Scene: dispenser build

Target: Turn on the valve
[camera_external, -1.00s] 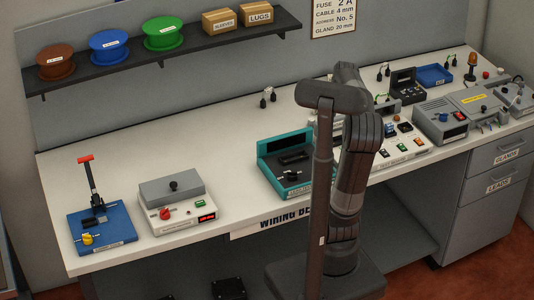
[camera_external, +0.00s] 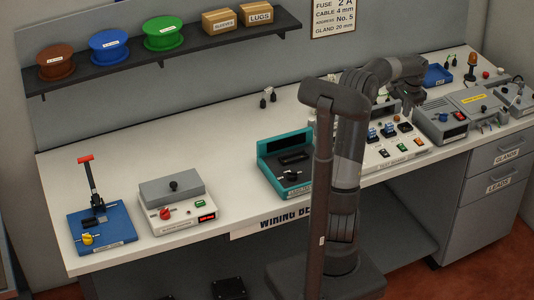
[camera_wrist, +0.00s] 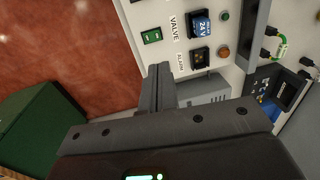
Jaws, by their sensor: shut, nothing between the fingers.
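The VALVE label (camera_wrist: 174,27) is on a light test panel (camera_wrist: 145,15) in the wrist view. It lies between a green rocker switch (camera_wrist: 152,36) and a blue module (camera_wrist: 200,24) marked 24. My gripper (camera_wrist: 158,72) is shut and empty, its fingertips pointing at the panel below the green switch and left of the ALARM label (camera_wrist: 182,62). There is a visible gap between the fingertips and the green switch. In the external view the panel (camera_external: 372,163) is on the bench right of my arm, and my gripper there is too dark to make out clearly.
In the wrist view a dark module (camera_wrist: 200,57), a green lamp (camera_wrist: 225,16) and an orange lamp (camera_wrist: 223,52) are near the VALVE label. A teal fixture (camera_external: 268,172) stands left of my arm. A grey box (camera_external: 440,122) stands right of the panel.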

